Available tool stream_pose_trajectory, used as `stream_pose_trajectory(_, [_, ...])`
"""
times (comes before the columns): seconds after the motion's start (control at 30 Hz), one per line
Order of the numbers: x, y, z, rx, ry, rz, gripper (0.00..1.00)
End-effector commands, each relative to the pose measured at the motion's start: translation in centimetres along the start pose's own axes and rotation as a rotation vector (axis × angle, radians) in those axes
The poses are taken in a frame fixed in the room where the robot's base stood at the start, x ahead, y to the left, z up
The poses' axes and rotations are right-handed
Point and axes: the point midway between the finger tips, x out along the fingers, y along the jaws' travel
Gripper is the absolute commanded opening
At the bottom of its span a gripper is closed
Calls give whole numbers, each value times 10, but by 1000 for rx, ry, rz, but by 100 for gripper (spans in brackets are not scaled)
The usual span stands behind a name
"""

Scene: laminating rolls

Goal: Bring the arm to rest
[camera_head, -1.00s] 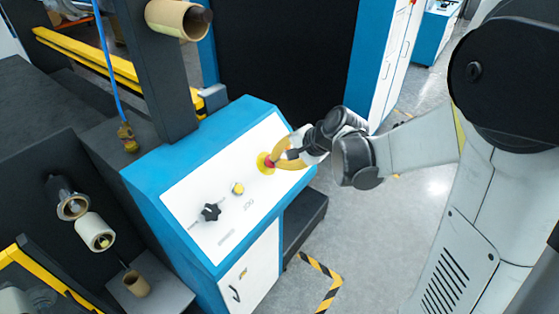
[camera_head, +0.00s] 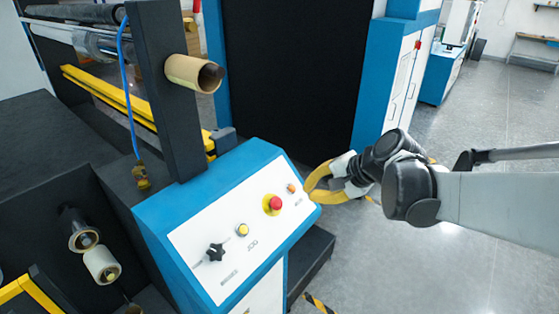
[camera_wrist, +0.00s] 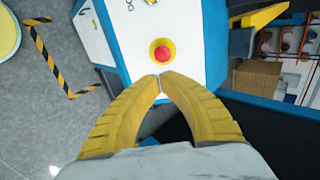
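My gripper (camera_head: 314,188) has yellow fingers and is just right of the blue-edged control panel (camera_head: 184,183) in the head view. In the wrist view its yellow fingers (camera_wrist: 161,78) curve together, and their tips meet or nearly meet with nothing visible between them. The red stop button (camera_head: 275,203) on its yellow base stands uncovered on the panel. It also shows in the wrist view (camera_wrist: 162,52), just beyond the fingertips and apart from them. My arm reaches in from the right edge of the head view.
The panel carries a black star knob (camera_head: 215,252), a yellow button (camera_head: 242,230) and an orange button (camera_head: 291,188). A cardboard core (camera_head: 190,72) sticks out from the dark post above. A blue and white cabinet (camera_head: 392,85) stands behind. Grey floor lies open at right.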

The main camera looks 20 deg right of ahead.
Motion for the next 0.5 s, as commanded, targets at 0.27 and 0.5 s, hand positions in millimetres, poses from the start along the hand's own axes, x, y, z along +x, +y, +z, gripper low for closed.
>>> stream_pose_trajectory(0.27, [19, 33, 26, -131, 25, 56, 0])
stream_pose_trajectory(0.5, [58, 134, 88, -581, 105, 225, 0])
